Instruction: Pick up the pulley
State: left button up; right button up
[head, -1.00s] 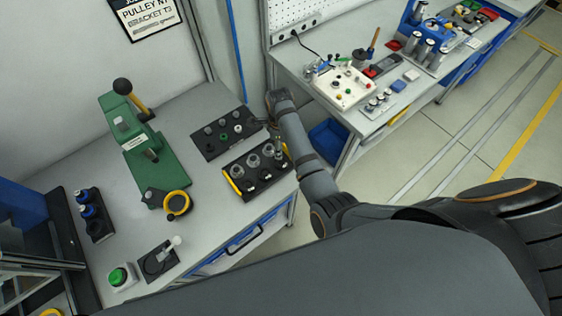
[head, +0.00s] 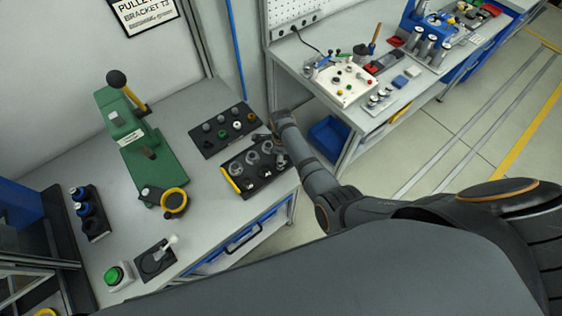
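A black tray with yellow end handles (head: 233,186) stands on the grey bench. It holds round grey, pulley-like parts (head: 252,158) in a row, with smaller metal parts in front of them. Which part is the pulley meant is not clear. My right arm reaches in from the right, and my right gripper (head: 272,143) is low at the tray's far right end, close to the rightmost grey part. The gripper is small and dark against the tray, so its finger opening and any contact are unclear. My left gripper is out of view.
A second black tray (head: 222,131) with small knobs lies just behind. A green lever press (head: 140,147) stands to the left. A green button (head: 114,276), a joystick box (head: 156,258) and a blue-capped rack (head: 90,213) are nearer left. Another bench (head: 330,85) stands right.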

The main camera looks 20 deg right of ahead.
jog(key=shift+r, duration=0.1)
jog(key=c, duration=0.9)
